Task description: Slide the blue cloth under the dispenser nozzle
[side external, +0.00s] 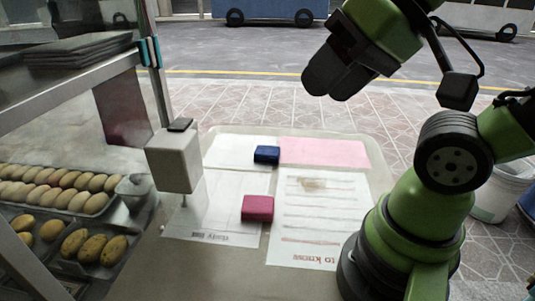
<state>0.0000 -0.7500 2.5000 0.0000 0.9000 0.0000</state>
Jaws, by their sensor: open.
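The blue cloth (266,154) is a small folded dark blue block. It lies toward the back of the counter, at the border of a white sheet and a pink sheet. The dispenser (173,160) is a white box with a dark top at the left of the counter. Its thin nozzle (184,200) points down over a white paper. The cloth is to the right of the dispenser and behind it, apart from the nozzle. My gripper (325,82) is raised above and to the right of the cloth, empty, with its dark fingers pointing down and left.
A magenta folded cloth (257,208) lies in front of the blue one, near the printed paper (310,250). Glass and a metal post (155,70) stand at the left, with trays of oval food (60,190) behind. A white bucket (503,190) stands at the right.

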